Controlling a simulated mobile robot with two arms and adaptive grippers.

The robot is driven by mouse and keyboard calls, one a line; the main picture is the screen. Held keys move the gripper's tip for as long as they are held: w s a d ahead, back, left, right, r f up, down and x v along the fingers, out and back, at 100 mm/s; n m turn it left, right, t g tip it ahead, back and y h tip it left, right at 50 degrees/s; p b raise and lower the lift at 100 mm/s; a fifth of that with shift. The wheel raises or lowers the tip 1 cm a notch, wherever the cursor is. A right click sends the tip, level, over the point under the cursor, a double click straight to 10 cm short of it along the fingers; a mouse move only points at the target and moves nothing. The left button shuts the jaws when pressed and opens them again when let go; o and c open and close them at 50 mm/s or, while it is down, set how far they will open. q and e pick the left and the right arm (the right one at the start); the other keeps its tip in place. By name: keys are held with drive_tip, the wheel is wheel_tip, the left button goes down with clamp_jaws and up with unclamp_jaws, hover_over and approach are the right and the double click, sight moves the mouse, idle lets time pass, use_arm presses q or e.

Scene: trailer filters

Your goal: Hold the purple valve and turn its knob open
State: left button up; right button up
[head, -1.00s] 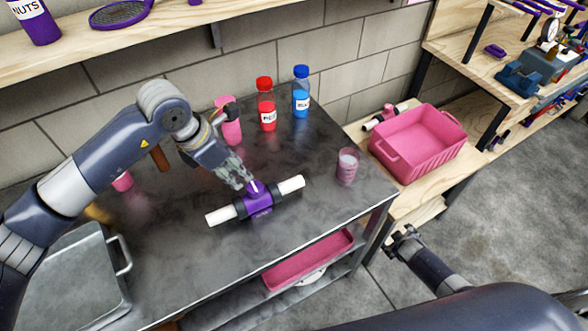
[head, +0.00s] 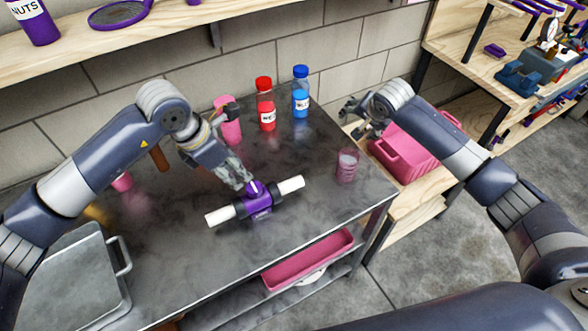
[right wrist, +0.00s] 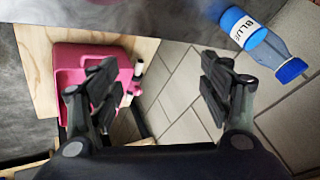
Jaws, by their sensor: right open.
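The purple valve (head: 260,205) with white pipe ends lies on the dark metal table, its small purple knob (head: 254,187) on top. My left gripper (head: 246,182) reaches down from the upper left, with its fingertips at the knob. I cannot tell whether they are closed on it. My right gripper (head: 352,108) is raised near the table's back right corner, to the right of the valve and well apart from it. In the right wrist view its fingers (right wrist: 158,88) are spread and empty. The valve is not recognisable in that view.
A pink glass (head: 347,166) stands between the valve and the right edge. A pink crate (head: 405,165) sits on the wooden bench.

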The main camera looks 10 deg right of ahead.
drive_tip(key=s+a+r+m+y, duration=0.1)
drive_tip(key=s+a+r, duration=0.1)
drive_tip(key=a, duration=0.3)
drive_tip(key=m+g+y, duration=0.4)
drive_tip(key=g+y, duration=0.1)
drive_tip(key=g, duration=0.1)
approach(278, 188)
wheel_tip(278, 188, down, 2)
drive_tip(key=x, duration=1)
drive_tip(key=shift+w+a+f, duration=0.2)
drive_tip(key=shift+w+a, duration=0.1)
drive_tip(key=shift+w, duration=0.05)
